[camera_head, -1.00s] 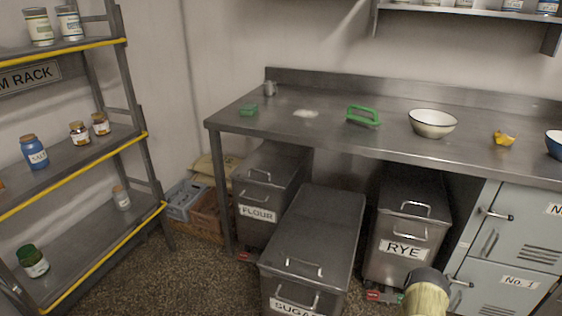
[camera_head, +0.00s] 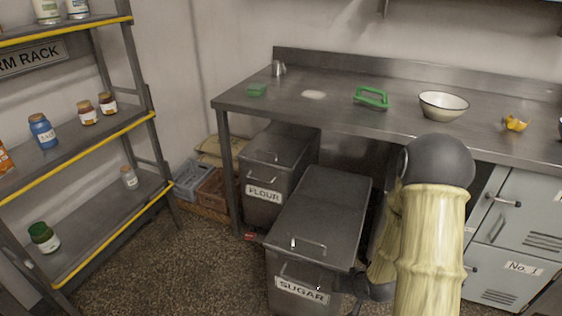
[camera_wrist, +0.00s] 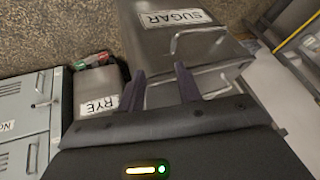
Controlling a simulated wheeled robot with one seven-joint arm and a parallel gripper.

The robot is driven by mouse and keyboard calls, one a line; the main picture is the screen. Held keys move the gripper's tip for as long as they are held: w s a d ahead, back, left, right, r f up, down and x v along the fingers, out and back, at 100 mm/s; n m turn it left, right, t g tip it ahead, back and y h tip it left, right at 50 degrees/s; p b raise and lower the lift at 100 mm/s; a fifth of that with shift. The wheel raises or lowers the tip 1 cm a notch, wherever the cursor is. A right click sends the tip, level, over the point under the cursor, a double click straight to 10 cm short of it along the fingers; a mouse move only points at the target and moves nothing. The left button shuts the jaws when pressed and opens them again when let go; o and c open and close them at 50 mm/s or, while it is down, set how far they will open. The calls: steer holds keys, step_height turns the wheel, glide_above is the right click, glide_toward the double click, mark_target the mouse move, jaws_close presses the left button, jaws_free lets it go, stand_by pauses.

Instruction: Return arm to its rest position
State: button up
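My arm, in its cream sleeve, rises at the right of the head view with its dark joint in front of the worktop. My gripper (camera_wrist: 160,82) shows in the wrist view with its two dark fingers apart and nothing between them. In the head view, a dark part of it shows by the front of the SUGAR bin (camera_head: 318,215), partly hidden by my arm. I cannot tell whether it touches the bin. The SUGAR bin (camera_wrist: 170,45) also fills the middle of the wrist view, beyond the fingers.
The worktop (camera_head: 330,115) holds a green frame (camera_head: 372,97), a bowl (camera_head: 443,105) and a yellow item (camera_head: 515,123). The FLOUR bin (camera_head: 264,195) stands underneath. The RYE bin (camera_wrist: 98,90) is beside SUGAR. A jar rack (camera_head: 95,135) is at left. Speckled floor (camera_head: 190,265) lies open between.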

steer(key=s+a+r+n+g+h, duration=0.1)
steer(key=s+r+g, duration=0.1)
steer(key=s+r, duration=0.5)
steer(key=s+a+r+n+g+h, duration=0.15)
steer(key=s+r, duration=0.25)
steer(key=r, duration=0.6)
steer(key=w+p+v, duration=0.2)
steer(key=p+v, duration=1)
steer(key=w+d+r+p+v, duration=0.1)
steer(key=w+p+v, duration=0.1)
steer(key=p+v, duration=1)
steer(key=shift+w+m+p, duration=0.45)
steer(key=shift+w, duration=0.3)
steer(key=shift+y, duration=0.25)
